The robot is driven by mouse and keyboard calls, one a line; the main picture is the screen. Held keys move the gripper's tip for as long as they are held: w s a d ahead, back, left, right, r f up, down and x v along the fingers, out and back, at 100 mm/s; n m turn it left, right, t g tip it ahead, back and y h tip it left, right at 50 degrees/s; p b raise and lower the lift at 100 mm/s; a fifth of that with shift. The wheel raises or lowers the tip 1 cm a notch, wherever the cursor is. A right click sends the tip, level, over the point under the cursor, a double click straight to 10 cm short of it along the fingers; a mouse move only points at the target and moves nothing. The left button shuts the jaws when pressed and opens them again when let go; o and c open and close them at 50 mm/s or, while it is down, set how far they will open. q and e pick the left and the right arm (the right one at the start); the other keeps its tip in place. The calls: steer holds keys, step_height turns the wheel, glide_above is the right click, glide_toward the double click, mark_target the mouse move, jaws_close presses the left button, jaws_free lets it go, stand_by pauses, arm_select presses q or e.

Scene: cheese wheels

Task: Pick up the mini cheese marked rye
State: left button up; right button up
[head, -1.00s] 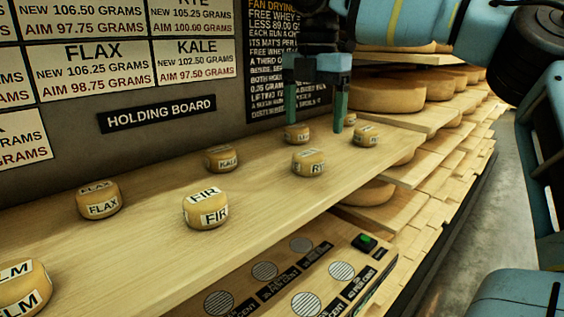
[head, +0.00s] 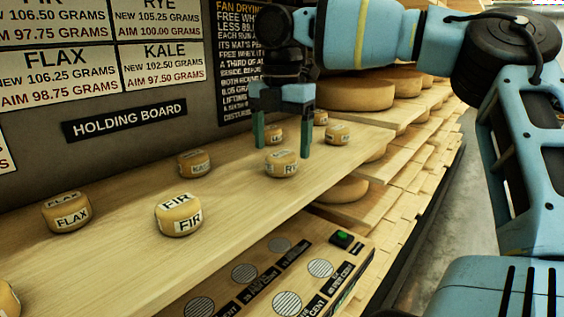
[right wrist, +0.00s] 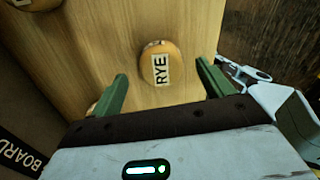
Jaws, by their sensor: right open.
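The mini cheese marked RYE (head: 282,164) is a small yellow round with a white label. It sits on the wooden holding board, toward its front edge. In the right wrist view the RYE cheese (right wrist: 160,64) lies just beyond the gap between my fingers. My right gripper (head: 281,149) has green fingers pointing down and is open. In the head view its fingers are on either side of the cheese's top, just behind or above it. In the right wrist view the open jaws (right wrist: 162,85) hold nothing. My left gripper is not in view.
The FIR cheese (head: 179,214), KALE cheese (head: 194,164) and FLAX cheese (head: 67,212) stand to the left on the board (head: 120,262). More small cheeses (head: 337,134) stand behind and to the right. A panel with round pads (head: 290,270) lies below the front edge.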

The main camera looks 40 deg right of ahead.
mark_target(282, 153)
steer(key=shift+f, duration=1.6)
steer(key=c, duration=1.1)
steer(key=shift+r, duration=0.15)
steer(key=shift+r, duration=0.6)
steer(key=shift+s+r, duration=0.25)
steer(key=shift+r, duration=0.3)
steer(key=shift+s+r, duration=0.2)
steer(key=shift+r, duration=0.35)
steer(key=s, duration=0.5)
steer(key=s+r, duration=0.1)
steer(key=s, duration=0.9)
steer(key=shift+s+r+p, duration=0.15)
steer(key=shift+p, duration=0.2)
